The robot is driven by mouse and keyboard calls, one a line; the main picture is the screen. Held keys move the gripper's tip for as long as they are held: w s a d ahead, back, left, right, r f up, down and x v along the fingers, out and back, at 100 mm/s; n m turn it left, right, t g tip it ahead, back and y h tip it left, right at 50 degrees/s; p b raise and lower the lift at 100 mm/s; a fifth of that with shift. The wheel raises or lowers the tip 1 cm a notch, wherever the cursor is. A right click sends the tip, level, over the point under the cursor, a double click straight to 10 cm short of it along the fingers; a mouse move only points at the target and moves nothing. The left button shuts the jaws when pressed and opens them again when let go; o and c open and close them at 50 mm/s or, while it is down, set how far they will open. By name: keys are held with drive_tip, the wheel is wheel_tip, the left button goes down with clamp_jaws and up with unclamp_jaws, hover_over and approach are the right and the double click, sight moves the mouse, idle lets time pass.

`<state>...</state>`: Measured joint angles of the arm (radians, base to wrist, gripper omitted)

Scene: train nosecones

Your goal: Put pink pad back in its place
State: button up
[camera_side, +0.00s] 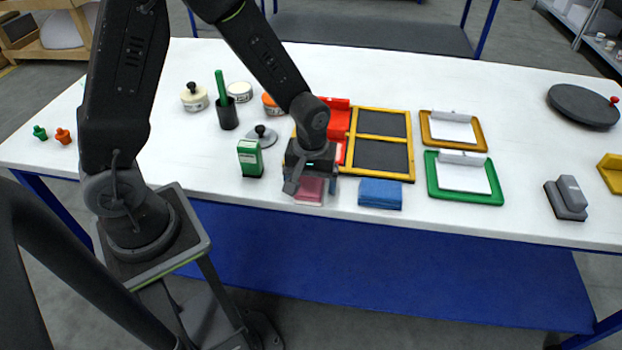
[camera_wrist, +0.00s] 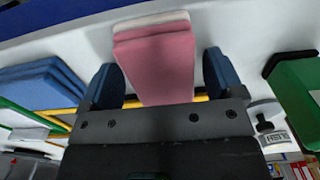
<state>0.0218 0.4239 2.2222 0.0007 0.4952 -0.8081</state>
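The pink pad (camera_side: 309,192) is near the table's front edge in the side view, directly below my gripper (camera_side: 312,177). In the wrist view the pink pad (camera_wrist: 158,62) looks like a layered block with a paler far edge. It lies between the two blue fingers of my gripper (camera_wrist: 163,80). The fingers are apart, with a narrow gap beside the pad, most clearly on the right. The pad seems to rest on the white table, though its underside is hidden. No marked place for the pad can be made out.
Blue pads (camera_side: 380,194) lie just right of the pink one. A green box (camera_side: 250,158) stands to its left. Behind are a yellow frame (camera_side: 411,150) with dark panels and a red item (camera_side: 338,122). Green (camera_side: 470,198) and orange (camera_side: 482,140) frames lie further right. Bare table separates them.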

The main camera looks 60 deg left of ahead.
drive_tip(key=shift+r, duration=0.1)
wheel_tip(320, 180, up, 11)
drive_tip(key=s+r+m+t, duration=0.5)
drive_tip(key=s+r+m, duration=0.4)
drive_tip(key=s+r, duration=0.3)
drive_tip(key=shift+s+a+t, duration=0.3)
drive_tip(key=shift+s+a, duration=0.05)
drive_tip(key=shift+s, duration=0.15)
